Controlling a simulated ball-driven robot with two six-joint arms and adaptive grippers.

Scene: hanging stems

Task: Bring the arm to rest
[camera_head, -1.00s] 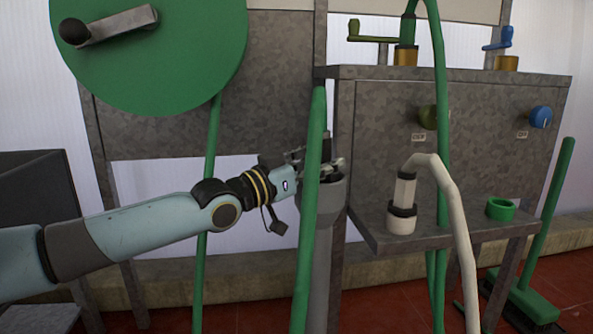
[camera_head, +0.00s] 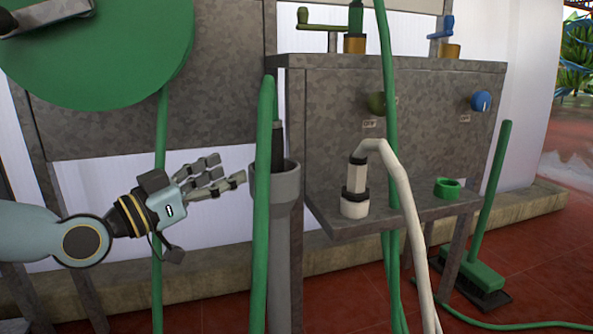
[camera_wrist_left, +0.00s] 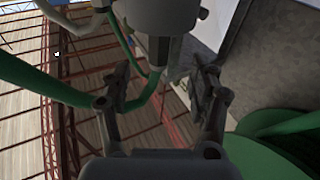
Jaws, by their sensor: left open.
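My left gripper (camera_head: 226,170) is open and empty, its fingers pointing right. In the head view it appears left of a green hose (camera_head: 262,205) and a grey upright tube holder (camera_head: 286,188), with a visible gap to both. A dark nozzle end (camera_head: 279,143) stands in the holder, partly hidden by the hose. In the left wrist view the open fingers (camera_wrist_left: 163,78) have no object clearly held between them, and a green hose (camera_wrist_left: 60,92) runs at the left. My right gripper is not in view.
A grey metal stand (camera_head: 415,95) with valves and knobs is at right. A green reel (camera_head: 110,50) hangs above my left arm. A broom (camera_head: 490,230) leans at right.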

